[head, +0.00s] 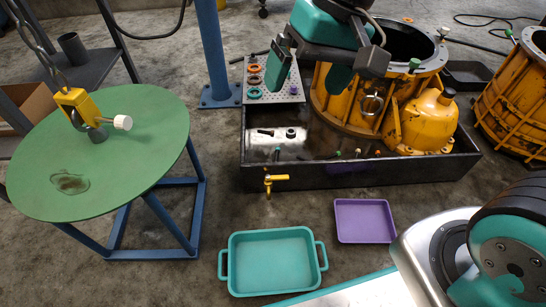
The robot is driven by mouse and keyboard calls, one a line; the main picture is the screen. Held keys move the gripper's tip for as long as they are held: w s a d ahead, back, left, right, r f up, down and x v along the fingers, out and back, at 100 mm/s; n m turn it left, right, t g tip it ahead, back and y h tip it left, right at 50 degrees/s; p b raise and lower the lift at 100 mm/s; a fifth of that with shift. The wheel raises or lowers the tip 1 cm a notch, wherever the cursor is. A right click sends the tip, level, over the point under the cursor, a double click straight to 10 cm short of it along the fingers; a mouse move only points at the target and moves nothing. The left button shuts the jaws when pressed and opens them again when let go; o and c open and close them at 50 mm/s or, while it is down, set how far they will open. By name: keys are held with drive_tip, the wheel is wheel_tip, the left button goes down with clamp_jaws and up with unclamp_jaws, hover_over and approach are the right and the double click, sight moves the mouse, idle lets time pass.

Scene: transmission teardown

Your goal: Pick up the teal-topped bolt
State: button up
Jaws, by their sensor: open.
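My gripper (312,72) is at the top of the view, its two teal fingers spread apart and nothing visible between them. It hangs over the left side of the large yellow housing (345,108), near the perforated board. A small bolt with a green or teal top (337,154) is in the dark metal tray (350,176), in front of the housing and below the gripper in the picture. Another green-topped piece (414,64) is on the housing's flange. They are too small to tell which top is truly teal.
The perforated board (284,92) holds coloured rings. A smaller yellow housing (428,122) stands in the tray's right side. A yellow tap (270,181) juts from its front. A teal tray (272,262) and a purple tray (364,221) lie before it. A green round table (130,170) stands left.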

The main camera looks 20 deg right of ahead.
drive_tip(key=w+f+m+b, duration=0.2)
drive_tip(key=w+f+m, duration=0.25)
drive_tip(key=w, duration=0.35)
drive_tip(key=w+f+m+b, duration=0.1)
drive_tip(key=w+f+m, duration=0.3)
drive_tip(key=w+f, duration=0.3)
drive_tip(key=m+h+b, duration=0.2)
drive_tip(key=m+b, duration=1.1)
drive_tip(key=m, duration=0.3)
hover_over(277, 154)
drive_tip(key=shift+n, duration=0.25)
drive_tip(key=f, duration=2.5)
drive_tip(key=d+f, duration=0.1)
drive_tip(key=f, duration=1.2)
drive_tip(key=shift+f, duration=0.25)
drive_tip(key=f+b, duration=0.1)
drive_tip(key=f, duration=0.1)
drive_tip(key=f+b, duration=0.1)
drive_tip(key=b, duration=0.1)
drive_tip(key=f+b, duration=0.1)
drive_tip(key=f, duration=0.1)
drive_tip(key=shift+s+a+f+b, duration=0.15)
drive_tip(key=shift+a+f+b, duration=0.2)
drive_tip(key=shift+a+b, duration=0.05)
drive_tip(key=shift+r, duration=0.1)
drive_tip(key=shift+c, duration=0.2)
drive_tip(key=c, duration=0.8)
